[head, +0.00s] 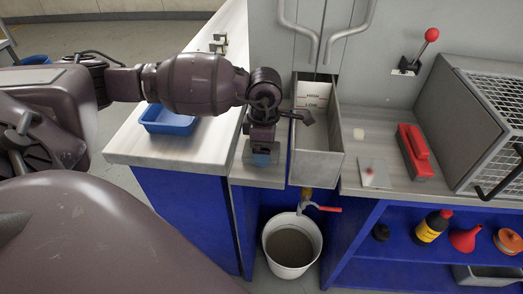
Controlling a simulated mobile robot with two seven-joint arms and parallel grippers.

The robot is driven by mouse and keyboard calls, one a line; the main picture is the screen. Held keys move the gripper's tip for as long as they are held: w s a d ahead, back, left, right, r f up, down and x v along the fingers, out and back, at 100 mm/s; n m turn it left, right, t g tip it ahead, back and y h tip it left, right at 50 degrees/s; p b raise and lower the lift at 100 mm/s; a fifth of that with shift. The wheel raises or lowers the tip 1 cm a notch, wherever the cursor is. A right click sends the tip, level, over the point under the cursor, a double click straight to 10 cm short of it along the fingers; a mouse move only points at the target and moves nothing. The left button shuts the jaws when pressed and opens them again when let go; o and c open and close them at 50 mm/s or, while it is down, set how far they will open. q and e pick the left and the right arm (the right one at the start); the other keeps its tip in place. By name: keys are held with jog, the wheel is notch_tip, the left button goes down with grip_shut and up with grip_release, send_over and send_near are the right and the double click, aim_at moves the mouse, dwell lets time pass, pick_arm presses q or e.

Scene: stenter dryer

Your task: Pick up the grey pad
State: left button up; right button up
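No object is plainly a lone grey pad. A small flat light-grey square (376,180) with a red spot lies on the bench right of the open metal tank. A red-handled block (412,143) with a grey side lies farther right, beside the wire-fronted box. My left gripper (262,158) points down over the narrow counter left of the tank, apart from both. The wrist hides most of the fingers. My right gripper is not in view.
The open tank (316,160) carries HIGH and LOW marks. A red-levered tap (325,208) sits below it, over a white bucket (270,245). A blue tray (168,122) is on the left counter. A grey box with a wire front (450,115) bounds the right bench.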

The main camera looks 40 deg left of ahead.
pick_arm(q)
jog(key=c, duration=0.5)
jog(key=shift+r, duration=0.25)
notch_tip(320, 180, up, 20)
jog(key=shift+f+p, duration=0.2)
jog(key=shift+p, duration=1)
